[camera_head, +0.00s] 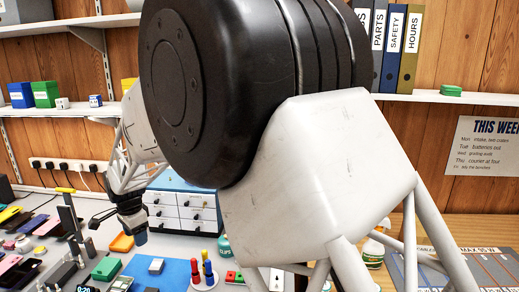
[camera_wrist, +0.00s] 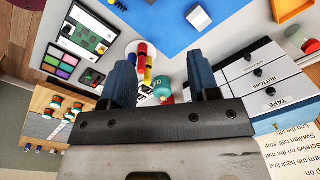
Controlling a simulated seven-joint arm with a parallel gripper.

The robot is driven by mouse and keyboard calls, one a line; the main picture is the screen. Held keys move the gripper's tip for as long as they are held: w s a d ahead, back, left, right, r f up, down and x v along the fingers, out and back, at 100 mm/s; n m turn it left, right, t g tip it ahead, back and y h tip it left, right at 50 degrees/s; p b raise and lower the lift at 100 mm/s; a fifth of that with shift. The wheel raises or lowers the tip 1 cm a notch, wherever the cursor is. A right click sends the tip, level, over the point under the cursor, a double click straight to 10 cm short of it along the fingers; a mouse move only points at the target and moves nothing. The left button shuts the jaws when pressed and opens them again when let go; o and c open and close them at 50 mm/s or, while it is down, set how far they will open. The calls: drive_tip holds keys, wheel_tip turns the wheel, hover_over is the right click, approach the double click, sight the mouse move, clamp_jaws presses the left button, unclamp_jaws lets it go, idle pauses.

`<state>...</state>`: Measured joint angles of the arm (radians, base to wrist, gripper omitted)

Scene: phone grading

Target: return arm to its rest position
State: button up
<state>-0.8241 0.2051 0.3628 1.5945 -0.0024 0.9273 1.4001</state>
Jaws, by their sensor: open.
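My gripper shows in the wrist view (camera_wrist: 162,78), with its two dark blue-grey fingers spread apart and nothing held between them. In the head view, my gripper (camera_head: 138,236) hangs at the end of my arm at the left, pointing down over the workbench, in front of the white drawer unit. It appears clear of the objects there. My large arm links fill the middle of the head view and hide much of the bench and back wall.
The drawer unit (camera_head: 182,212) stands at the back of the bench. Phones and tools crowd the left. Shelves (camera_head: 60,112) line the wooden wall.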

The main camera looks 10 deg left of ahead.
drive_tip(key=s+d+r+n, duration=0.1)
drive_tip(key=d+r, duration=0.3)
drive_tip(key=d, duration=0.9)
drive_tip(key=s+d+r+n+t, duration=0.15)
drive_tip(key=d+r, duration=0.35)
drive_tip(key=d, duration=0.8)
drive_tip(key=s+d+r+n+g, duration=0.15)
drive_tip(key=d+r, duration=0.25)
drive_tip(key=d, duration=0.9)
drive_tip(key=s+d+f+n+t, duration=0.2)
drive_tip(key=s+d, duration=2.1)
drive_tip(key=s, duration=0.1)
drive_tip(key=shift+d+h, duration=0.25)
drive_tip(key=shift+h, duration=0.05)
drive_tip(key=shift+c, duration=0.3)
